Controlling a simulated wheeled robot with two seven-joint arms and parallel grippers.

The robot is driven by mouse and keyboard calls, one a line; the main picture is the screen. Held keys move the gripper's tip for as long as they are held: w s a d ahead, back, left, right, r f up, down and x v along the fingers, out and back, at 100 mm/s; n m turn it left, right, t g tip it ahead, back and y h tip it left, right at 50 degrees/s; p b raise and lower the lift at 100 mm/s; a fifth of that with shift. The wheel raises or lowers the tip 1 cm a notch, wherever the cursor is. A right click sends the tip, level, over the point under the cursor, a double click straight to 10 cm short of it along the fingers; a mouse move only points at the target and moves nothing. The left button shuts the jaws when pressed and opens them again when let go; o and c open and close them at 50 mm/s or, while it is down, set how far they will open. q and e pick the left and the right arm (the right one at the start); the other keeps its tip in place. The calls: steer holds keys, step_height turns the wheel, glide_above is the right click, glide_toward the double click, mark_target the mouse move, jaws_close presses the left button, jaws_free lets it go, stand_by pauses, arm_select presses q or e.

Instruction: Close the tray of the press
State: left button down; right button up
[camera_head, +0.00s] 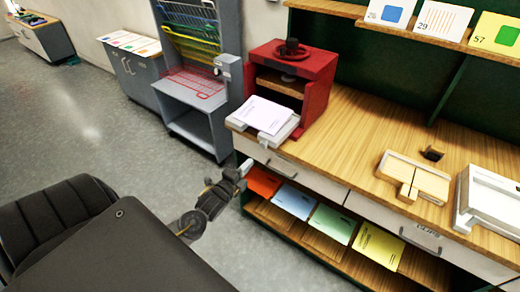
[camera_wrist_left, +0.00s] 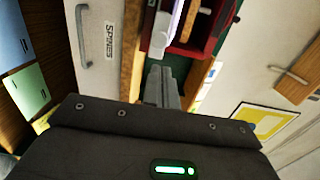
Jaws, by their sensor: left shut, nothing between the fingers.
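The red press (camera_head: 318,72) stands on the wooden worktop with a dark knob on top. Its pale tray (camera_head: 285,133) is pulled out at the front, reaching to the worktop's front edge, with a stack of white paper (camera_head: 262,114) on it. My left gripper (camera_head: 246,167) is shut and empty, below and in front of the tray, near the drawer fronts and apart from the tray. In the left wrist view its fingers (camera_wrist_left: 161,86) point towards the red press (camera_wrist_left: 196,38), part of which is cut off at the top. My right gripper is not in view.
The worktop (camera_head: 360,125) carries a wooden block piece (camera_head: 413,178) and a white device (camera_head: 490,205) at the right. Coloured folders (camera_head: 293,201) lie on the shelf below. A grey rack (camera_head: 195,85) stands left of the worktop. The floor (camera_head: 90,120) is clear.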

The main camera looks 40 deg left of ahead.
mark_target(265, 147)
arm_select(q)
steer(key=w, duration=0.2)
steer(key=w+p, duration=0.1)
steer(key=w, duration=0.2)
steer(key=w+p, duration=0.1)
steer(key=w, duration=0.2)
steer(key=shift+w+a, duration=0.15)
steer(key=shift+a, duration=0.15)
steer(key=shift+w+f, duration=0.1)
